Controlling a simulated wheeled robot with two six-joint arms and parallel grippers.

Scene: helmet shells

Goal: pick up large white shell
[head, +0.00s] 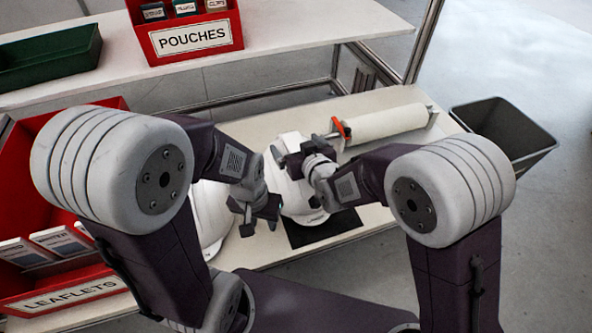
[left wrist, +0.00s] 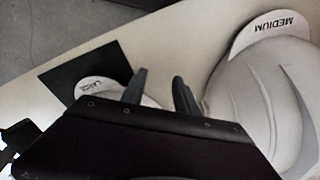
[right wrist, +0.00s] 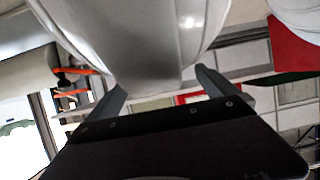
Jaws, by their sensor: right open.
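The large white shell (head: 293,203) sits on a black mat (head: 325,232) on the table. Its tab shows in the left wrist view (left wrist: 97,88) with a partly hidden label that seems to read "LARGE". My right gripper (head: 296,180) is open over this shell. In the right wrist view, the smooth white shell (right wrist: 140,40) fills the space between and beyond the two fingers (right wrist: 160,92); I cannot tell whether they touch it. My left gripper (head: 258,218) is open and empty, left of the large shell; its fingers also show in the left wrist view (left wrist: 160,90).
A second white shell, marked "MEDIUM" (left wrist: 265,85), stands to the left, partly behind my left arm (head: 212,225). A white roll (head: 385,124) with an orange-red part lies behind. A red leaflets bin (head: 70,300), a red pouches bin (head: 195,40) and a dark bin (head: 505,130) surround the table.

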